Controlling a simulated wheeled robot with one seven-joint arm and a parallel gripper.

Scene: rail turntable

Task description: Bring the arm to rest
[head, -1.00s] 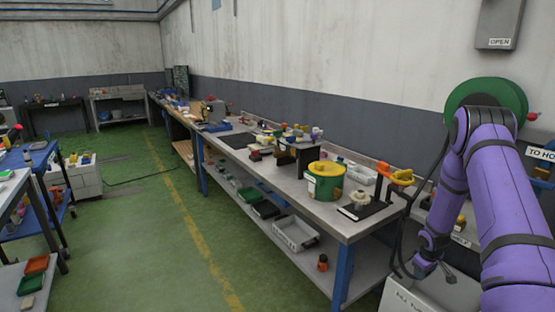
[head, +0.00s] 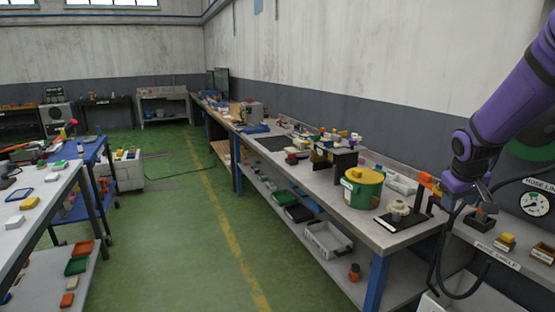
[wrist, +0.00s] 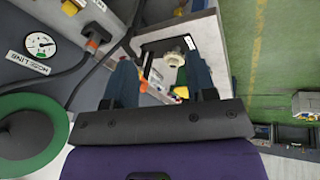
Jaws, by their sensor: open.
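My purple arm (head: 515,95) comes in from the upper right of the head view and bends down at a wrist joint. My gripper (head: 480,188) hangs in front of the right end of the bench, near the hose shelf. In the wrist view my gripper (wrist: 160,78) has its two dark fingers wide apart. Nothing shows held between them; a cream fitting (wrist: 173,58) on a dark plate and an orange part lie beyond the fingertips. I cannot tell the exact gap to the bench.
The long bench (head: 395,235) carries a green and yellow pot (head: 362,192) and several small parts. A shelf with a HOSE label and a gauge (head: 535,205) stand at right. A dark hose hangs near my gripper. A green reel (wrist: 20,140) is close by. The green floor (head: 190,250) is clear.

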